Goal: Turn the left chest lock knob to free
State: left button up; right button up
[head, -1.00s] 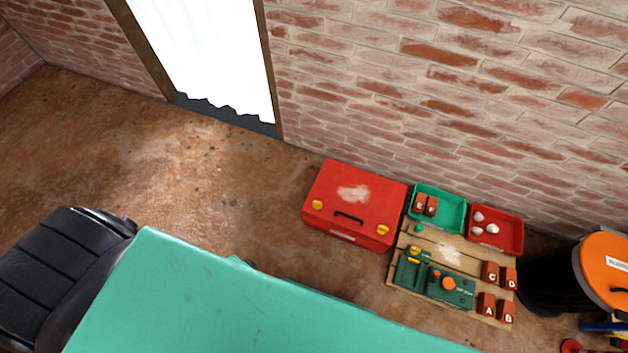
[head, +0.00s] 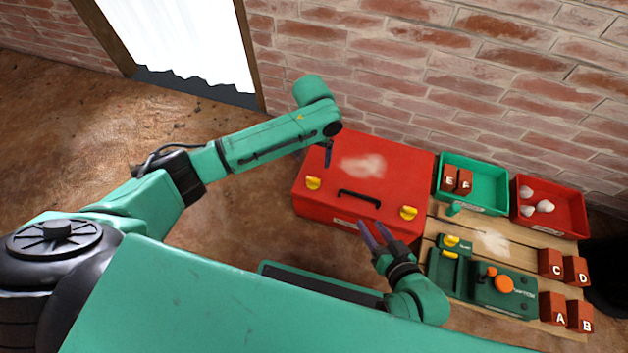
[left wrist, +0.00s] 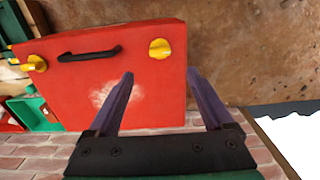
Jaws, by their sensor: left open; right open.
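The red chest (head: 345,215) stands on the floor by the wall, lid shut, with a dark handle (head: 359,198). The left yellow lock knob (head: 313,183) is on its front left; it also shows in the left wrist view (left wrist: 159,48). The right yellow knob (head: 408,213) is on its front right. My left gripper (head: 328,155) points down above the chest's left part, behind the left knob in the head view. In the left wrist view its fingers (left wrist: 162,88) are apart and empty, clear of the knob. My right gripper (head: 368,228) is open near the chest's front, left of the right knob.
A wooden board (head: 468,235) with a green device (head: 503,292) and lettered red blocks (head: 550,262) lies right of the chest. A green bin (head: 483,202) and a red bin (head: 563,222) stand behind it. The brick wall is close behind. Floor left of the chest is clear.

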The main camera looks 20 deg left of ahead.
aim_at(313, 179)
pick_arm(q)
notch_tip(313, 179, down, 11)
jog(key=b, duration=0.4)
jog(key=shift+f+b, duration=0.1)
jog(key=shift+b, duration=0.25)
pick_arm(e)
notch_tip(313, 179, down, 6)
jog(key=t, duration=0.1)
jog(key=shift+a+m+t, duration=0.3)
jog(key=shift+m+t, duration=0.1)
pick_arm(q)
jog(key=shift+c, duration=0.3)
pick_arm(e)
jog(key=shift+f, duration=0.1)
